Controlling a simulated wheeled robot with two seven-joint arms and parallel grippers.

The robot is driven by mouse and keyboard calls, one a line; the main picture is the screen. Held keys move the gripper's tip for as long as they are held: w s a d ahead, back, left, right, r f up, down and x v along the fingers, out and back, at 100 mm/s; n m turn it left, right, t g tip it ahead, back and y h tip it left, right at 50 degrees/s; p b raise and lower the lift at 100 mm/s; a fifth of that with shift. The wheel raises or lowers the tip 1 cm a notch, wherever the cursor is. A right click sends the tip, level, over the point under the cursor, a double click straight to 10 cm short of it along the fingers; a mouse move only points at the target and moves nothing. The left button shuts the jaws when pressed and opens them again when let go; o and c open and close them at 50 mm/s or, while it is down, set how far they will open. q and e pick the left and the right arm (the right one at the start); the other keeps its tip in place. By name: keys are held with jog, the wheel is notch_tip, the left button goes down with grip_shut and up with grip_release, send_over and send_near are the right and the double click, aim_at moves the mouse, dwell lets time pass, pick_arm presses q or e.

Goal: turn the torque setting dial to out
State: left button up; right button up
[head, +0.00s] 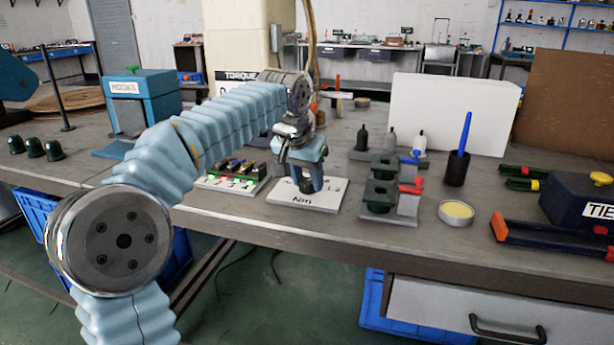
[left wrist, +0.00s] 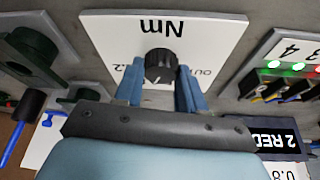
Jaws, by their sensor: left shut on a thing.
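The torque setting dial is a black ribbed knob (left wrist: 160,66) on a white plate (left wrist: 110,32) marked "Nm", which appears upside down in the left wrist view. An "OUT" label, partly covered, shows at the dial's right and a label ending in "2" at its left. In the head view the plate (head: 318,206) lies on the bench, and the dial is mostly hidden behind my gripper. My left gripper (left wrist: 160,82) points down at the plate, its blue fingers shut on either side of the dial; it also shows in the head view (head: 305,182). My right gripper is not in view.
A board with green lights and coloured parts (head: 232,176) stands just left of the plate. Dark green fixtures (head: 380,197) stand to its right, with a round tin (head: 456,212) beyond. A "TORQUE" sign (head: 238,76) is partly hidden behind my left arm.

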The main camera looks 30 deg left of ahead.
pick_arm(q)
jog(key=n+p, duration=0.1)
jog(key=n, duration=0.1)
jog(key=n+y+p, duration=0.1)
jog(key=shift+d+r+n+g, duration=0.15)
jog(key=shift+n+g, duration=0.15)
jog(key=shift+n, duration=0.1)
jog(key=n+y+p, duration=0.1)
jog(key=n, duration=0.1)
jog(key=n+g+y+p, duration=0.1)
jog(key=n, duration=0.2)
jog(key=shift+w+d, duration=0.1)
jog(key=shift+w, duration=0.05)
jog(key=n+p, duration=0.1)
jog(key=n, duration=0.1)
jog(key=n+g+y+p, duration=0.1)
jog(key=n, duration=0.1)
jog(key=shift+w+n+g, duration=0.1)
jog(key=shift+n+g, duration=0.2)
jog(key=shift+n, duration=0.1)
jog(key=shift+n+g+p, duration=0.7)
jog(key=shift+n+p, duration=0.15)
jog(key=shift+n, duration=1.15)
jog(key=o, duration=1.1)
jog(key=shift+c, duration=0.2)
